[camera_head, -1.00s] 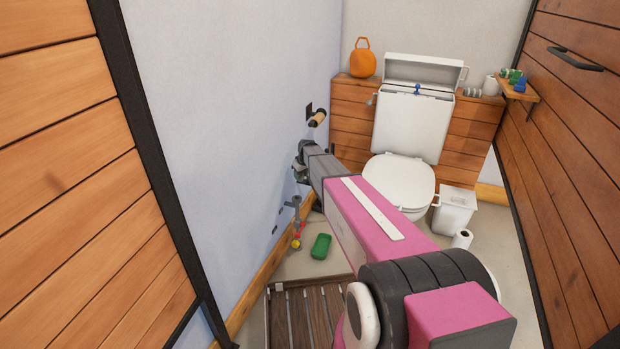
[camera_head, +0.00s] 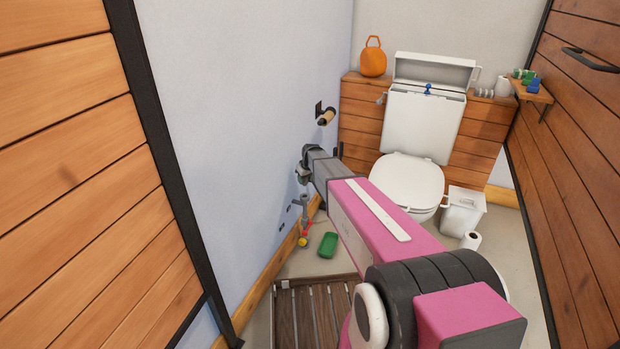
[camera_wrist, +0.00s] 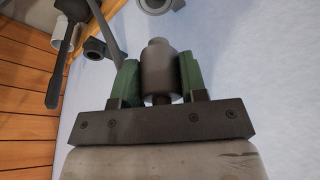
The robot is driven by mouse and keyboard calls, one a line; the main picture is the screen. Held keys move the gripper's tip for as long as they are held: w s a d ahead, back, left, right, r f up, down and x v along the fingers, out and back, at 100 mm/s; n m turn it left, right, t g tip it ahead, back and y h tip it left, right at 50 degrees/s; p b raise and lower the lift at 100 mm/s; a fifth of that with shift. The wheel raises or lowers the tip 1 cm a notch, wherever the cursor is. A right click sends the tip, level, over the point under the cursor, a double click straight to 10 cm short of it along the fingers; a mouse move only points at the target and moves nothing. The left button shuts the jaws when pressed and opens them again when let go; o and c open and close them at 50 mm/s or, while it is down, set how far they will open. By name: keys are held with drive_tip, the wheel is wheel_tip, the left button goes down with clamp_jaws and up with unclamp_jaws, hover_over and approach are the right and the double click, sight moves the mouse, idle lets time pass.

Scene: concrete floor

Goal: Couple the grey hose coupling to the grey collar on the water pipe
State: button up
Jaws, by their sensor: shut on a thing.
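In the wrist view, my gripper (camera_wrist: 160,84) has green finger pads closed on both sides of a grey cylindrical coupling (camera_wrist: 159,62). Its narrower end points toward the top of the picture. A grey ring-shaped fitting (camera_wrist: 155,5) on the wall is partly cut off at the top edge, apart from the coupling. Another grey fitting (camera_wrist: 96,48) sits to the left; I cannot tell which is the collar. In the head view, my gripper (camera_head: 303,173) is near the left wall, above a grey pipe (camera_head: 305,208) with a red and yellow valve (camera_head: 303,241). The coupling is not clear there.
A paper roll holder (camera_head: 326,115) is on the wall above my gripper. The toilet (camera_head: 408,180) stands behind and right. A green tray (camera_head: 327,244) lies on the floor near a slatted mat (camera_head: 310,312). Wood panels (camera_head: 75,160) border the left side.

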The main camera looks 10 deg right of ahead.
sight(306, 183)
drive_tip(key=shift+f, duration=2.75)
drive_tip(key=shift+f, duration=1.35)
drive_tip(key=o, duration=1.1)
drive_tip(key=v, duration=1)
drive_tip(key=shift+r, duration=0.35)
drive_tip(key=shift+s+d, duration=0.1)
drive_tip(key=s+d+r+m+g, duration=0.1)
drive_tip(key=s+d+r+m, duration=0.1)
drive_tip(key=s, duration=0.9)
drive_tip(key=s+d+r+m+g+h, duration=0.1)
drive_tip(key=s+d+r+m, duration=0.1)
drive_tip(key=s, duration=1)
drive_tip(key=s+d+r+m+g, duration=0.1)
drive_tip(key=s+d+r+m, duration=0.1)
drive_tip(key=s, duration=0.9)
drive_tip(key=shift+s+d+r+h, duration=0.15)
drive_tip(key=shift+d+r+h, duration=0.15)
drive_tip(key=shift+d+r, duration=0.15)
